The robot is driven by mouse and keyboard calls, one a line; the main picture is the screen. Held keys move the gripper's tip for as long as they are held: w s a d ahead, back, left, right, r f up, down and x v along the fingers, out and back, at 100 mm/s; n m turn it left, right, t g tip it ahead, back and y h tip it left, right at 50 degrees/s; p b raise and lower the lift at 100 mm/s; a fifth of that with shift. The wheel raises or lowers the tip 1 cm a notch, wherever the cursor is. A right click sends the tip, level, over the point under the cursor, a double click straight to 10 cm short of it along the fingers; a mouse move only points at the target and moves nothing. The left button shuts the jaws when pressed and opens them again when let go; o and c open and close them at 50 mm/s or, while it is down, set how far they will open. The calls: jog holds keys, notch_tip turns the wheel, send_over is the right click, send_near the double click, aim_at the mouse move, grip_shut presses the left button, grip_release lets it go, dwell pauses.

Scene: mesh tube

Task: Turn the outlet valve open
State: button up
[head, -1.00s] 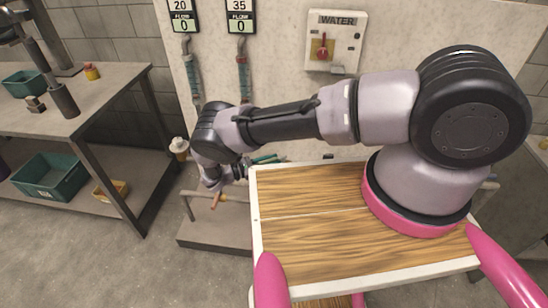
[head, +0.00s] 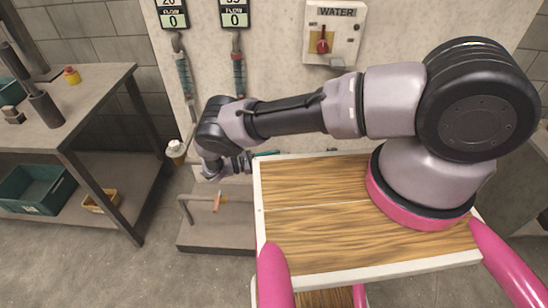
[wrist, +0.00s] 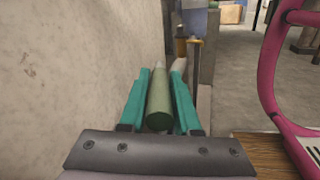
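My gripper (wrist: 160,95) has two teal fingers spread apart, on either side of a dull green cylinder (wrist: 160,98). I cannot tell whether they press on it or what it belongs to. In the head view my gripper is mostly hidden behind my wrist, with a bit of teal (head: 266,153) showing behind the wooden top. No outlet valve is clearly recognizable. A small orange handle (head: 217,201) stands on a low pipe (head: 186,212) below my wrist, apart from it.
The pale wall (wrist: 75,60) runs close along the gripper's left in the wrist view. My wooden top (head: 315,190) is close below my arm. A white-capped bottle (head: 176,150) stands left of my wrist. A metal bench (head: 85,95) stands at left, with open floor in front.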

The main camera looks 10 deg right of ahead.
jog(key=shift+o, duration=1.2)
notch_tip(320, 180, up, 10)
jog(key=shift+r, duration=0.1)
